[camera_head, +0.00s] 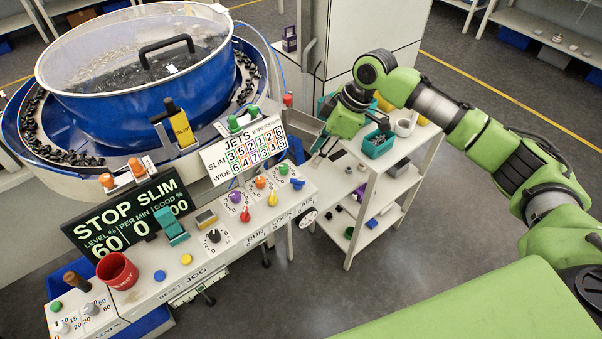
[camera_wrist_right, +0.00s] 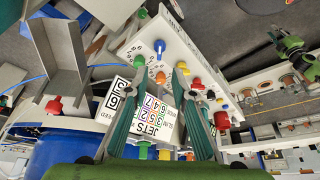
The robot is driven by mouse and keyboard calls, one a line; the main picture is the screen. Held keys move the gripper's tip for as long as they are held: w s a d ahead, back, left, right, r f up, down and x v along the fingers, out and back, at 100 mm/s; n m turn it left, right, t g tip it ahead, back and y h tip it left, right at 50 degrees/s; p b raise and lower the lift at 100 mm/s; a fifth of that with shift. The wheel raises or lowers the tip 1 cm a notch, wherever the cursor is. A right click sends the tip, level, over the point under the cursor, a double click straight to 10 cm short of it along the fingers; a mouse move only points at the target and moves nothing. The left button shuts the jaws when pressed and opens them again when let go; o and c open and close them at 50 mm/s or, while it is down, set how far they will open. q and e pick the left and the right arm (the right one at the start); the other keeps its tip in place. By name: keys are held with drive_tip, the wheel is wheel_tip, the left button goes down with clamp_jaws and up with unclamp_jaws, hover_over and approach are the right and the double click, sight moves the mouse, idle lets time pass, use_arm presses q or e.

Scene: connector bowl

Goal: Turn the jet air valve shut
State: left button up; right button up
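The small blue lever (camera_head: 298,183) at the right end of the control panel, close to the AIR label, looks like the jet air valve. In the right wrist view the blue lever (camera_wrist_right: 163,48) lies beyond and between the fingertips. My right gripper (camera_head: 318,152) is above and behind the panel's right end in the head view, apart from the lever. In the right wrist view my right gripper (camera_wrist_right: 161,73) has its two fingers spread with nothing held between them. My left gripper does not show in the head view.
Coloured knobs crowd the panel, including a blue-lever neighbour, a green knob (camera_head: 283,169), and an orange knob (camera_head: 260,182). The JETS board (camera_head: 243,147) stands behind them. A blue bowl feeder (camera_head: 140,100) is at left, a shelf cart (camera_head: 366,213) at right.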

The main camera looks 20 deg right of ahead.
sight(301, 180)
drive_tip(key=p+x, duration=0.2)
drive_tip(key=x, duration=0.8)
drive_tip(key=shift+w+a+f, duration=0.15)
drive_tip(key=shift+f, duration=0.15)
clamp_jaws()
